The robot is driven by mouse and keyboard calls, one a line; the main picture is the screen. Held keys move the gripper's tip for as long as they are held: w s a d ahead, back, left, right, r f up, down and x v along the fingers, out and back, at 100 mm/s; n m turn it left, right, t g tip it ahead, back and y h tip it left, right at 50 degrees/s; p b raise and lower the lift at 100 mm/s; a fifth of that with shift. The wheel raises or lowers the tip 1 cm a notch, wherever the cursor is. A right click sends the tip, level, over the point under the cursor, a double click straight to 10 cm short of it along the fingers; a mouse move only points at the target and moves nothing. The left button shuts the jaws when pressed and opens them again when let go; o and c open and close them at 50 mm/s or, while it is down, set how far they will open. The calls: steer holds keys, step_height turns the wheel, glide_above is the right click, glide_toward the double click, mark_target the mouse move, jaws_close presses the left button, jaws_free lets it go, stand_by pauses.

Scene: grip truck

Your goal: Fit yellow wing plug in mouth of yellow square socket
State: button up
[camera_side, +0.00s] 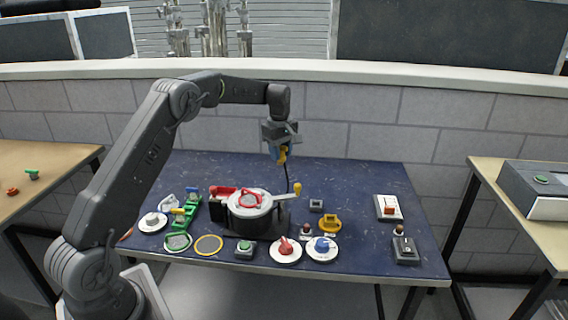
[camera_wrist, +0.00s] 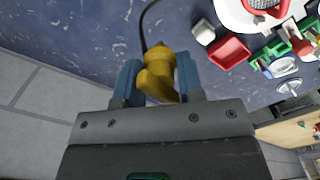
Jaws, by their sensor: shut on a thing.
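The yellow wing plug (camera_wrist: 158,72) is held between the two blue fingers of my gripper (camera_wrist: 160,84) in the wrist view. In the side view the plug (camera_side: 282,157) hangs below my gripper (camera_side: 280,150), well above the blue table. A thin black cable runs down from the plug area. A yellow piece with a dark opening (camera_side: 329,223) sits on the table, right of the black pot and below my gripper's height. It looks like the yellow socket, but it is too small to tell if its mouth is square. I cannot make it out in the wrist view.
A small grey block (camera_side: 316,205) is behind the yellow piece. Red (camera_side: 286,250) and blue (camera_side: 322,248) knobs on white discs sit in front. The table's back right is clear.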

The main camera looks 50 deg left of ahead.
steer(key=w+d+r+n, duration=0.1)
steer(key=w+d+n, duration=0.3)
steer(key=d, duration=1.4)
steer(key=shift+m, duration=0.6)
steer(key=shift+w+f, duration=0.15)
steer(key=shift+f, duration=1.85)
steer(key=shift+w+f, duration=0.2)
steer(key=shift+f, duration=1.75)
steer(key=shift+w+f, duration=0.15)
steer(key=shift+f, duration=1.85)
steer(key=shift+f, duration=0.8)
steer(key=shift+f, duration=0.2)
steer(key=shift+f, duration=0.45)
steer(key=o, duration=1.4)
